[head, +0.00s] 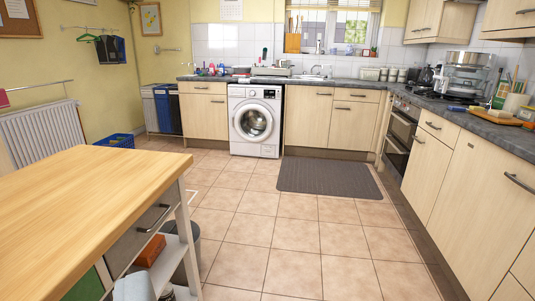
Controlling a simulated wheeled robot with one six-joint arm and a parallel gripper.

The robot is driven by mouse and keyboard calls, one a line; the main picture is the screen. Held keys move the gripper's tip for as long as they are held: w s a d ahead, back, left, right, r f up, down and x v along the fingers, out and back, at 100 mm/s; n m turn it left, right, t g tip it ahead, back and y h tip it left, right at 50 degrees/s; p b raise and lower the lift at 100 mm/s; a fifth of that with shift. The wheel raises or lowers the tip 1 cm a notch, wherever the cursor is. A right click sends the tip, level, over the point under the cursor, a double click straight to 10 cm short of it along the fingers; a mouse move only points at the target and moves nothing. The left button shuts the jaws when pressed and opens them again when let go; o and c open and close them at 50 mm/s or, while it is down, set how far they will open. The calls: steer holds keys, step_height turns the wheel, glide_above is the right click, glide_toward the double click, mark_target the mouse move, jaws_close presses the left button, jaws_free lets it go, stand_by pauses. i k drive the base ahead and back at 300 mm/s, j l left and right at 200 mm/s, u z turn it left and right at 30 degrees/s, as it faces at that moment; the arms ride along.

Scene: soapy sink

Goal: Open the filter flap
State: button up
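A white washing machine (253,121) stands at the far side of the room, under the worktop between pale wooden cupboards. Its round door looks shut. My gripper is not in view.
A wooden-topped island (85,205) with a drawer fills the near left. A dark mat (328,180) lies on the tiles right of the machine. Cupboards and ovens (400,135) line the right side. The tiled floor (238,232) between is open. A blue crate (115,140) sits at left.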

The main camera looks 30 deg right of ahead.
mark_target(268, 151)
steer(key=i+l+z, duration=0.3)
steer(key=i, duration=0.4)
steer(key=i+l+z, duration=0.35)
steer(key=i, duration=0.4)
steer(key=i+z, duration=0.3)
steer(key=i, duration=0.45)
steer(key=i+l, duration=0.1)
steer(key=i, duration=1.55)
steer(key=i+l+u, duration=0.15)
steer(key=i+u, duration=0.3)
steer(key=i, duration=0.15)
steer(key=i+l+u, duration=0.35)
steer(key=i+u, duration=0.15)
steer(key=i+l+u, duration=0.45)
steer(key=i+l, duration=0.2)
